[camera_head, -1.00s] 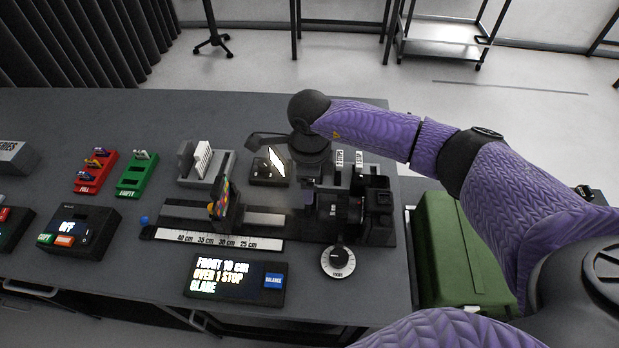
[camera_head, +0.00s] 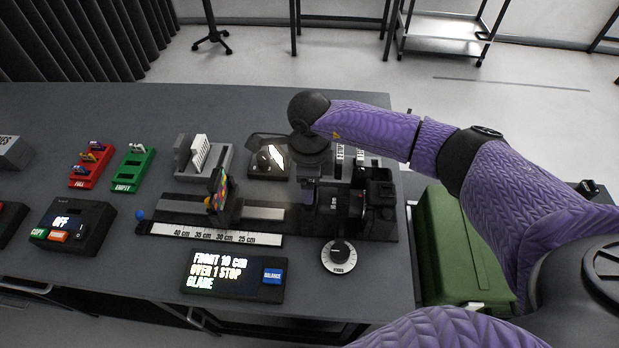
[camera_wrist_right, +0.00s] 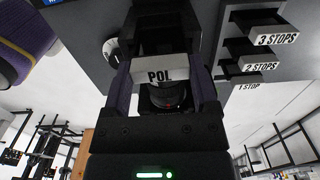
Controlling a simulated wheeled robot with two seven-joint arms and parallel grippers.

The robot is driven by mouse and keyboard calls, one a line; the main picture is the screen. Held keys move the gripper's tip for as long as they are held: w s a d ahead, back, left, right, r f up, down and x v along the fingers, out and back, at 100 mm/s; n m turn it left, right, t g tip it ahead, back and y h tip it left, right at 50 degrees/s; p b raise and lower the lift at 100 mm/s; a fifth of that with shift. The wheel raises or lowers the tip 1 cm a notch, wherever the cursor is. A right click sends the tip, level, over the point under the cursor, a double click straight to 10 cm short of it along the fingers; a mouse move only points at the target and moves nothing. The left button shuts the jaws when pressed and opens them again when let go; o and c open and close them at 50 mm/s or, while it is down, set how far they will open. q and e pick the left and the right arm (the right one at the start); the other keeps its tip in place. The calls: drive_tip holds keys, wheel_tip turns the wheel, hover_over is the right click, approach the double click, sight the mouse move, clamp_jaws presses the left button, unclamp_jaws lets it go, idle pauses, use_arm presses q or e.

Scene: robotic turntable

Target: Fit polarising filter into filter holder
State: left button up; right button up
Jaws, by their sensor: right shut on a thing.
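My right gripper (camera_wrist_right: 162,76) is shut on the polarising filter (camera_wrist_right: 160,73), whose white tab reads "POL". In the wrist view a dark round lens (camera_wrist_right: 165,96) shows beyond the tab, between the fingers. In the head view my right wrist (camera_head: 309,146) hangs over the front of the black camera (camera_head: 376,200), by the lens end. The wrist hides the filter and most of the fingers there. The filter holder cannot be made out clearly, and I cannot tell whether the filter touches it. My left gripper is not in view.
Slots labelled "3 STOPS" (camera_wrist_right: 278,39), "2 STOPS" and "1 STOP" lie beside the gripper. A rail with a distance scale (camera_head: 210,235) carries a colourful target (camera_head: 217,190). A dial (camera_head: 339,255) and display (camera_head: 232,275) stand in front. A lit box (camera_head: 266,160) is left of the wrist.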

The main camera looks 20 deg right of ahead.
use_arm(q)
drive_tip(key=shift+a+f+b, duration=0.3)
use_arm(e)
drive_tip(key=shift+f, duration=0.4)
drive_tip(key=o, duration=1.1)
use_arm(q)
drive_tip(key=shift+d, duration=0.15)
use_arm(e)
wheel_tip(320, 180, up, 10)
drive_tip(key=shift+f+p, duration=0.2)
drive_tip(key=shift+p, duration=0.3)
drive_tip(key=shift+r, duration=0.2)
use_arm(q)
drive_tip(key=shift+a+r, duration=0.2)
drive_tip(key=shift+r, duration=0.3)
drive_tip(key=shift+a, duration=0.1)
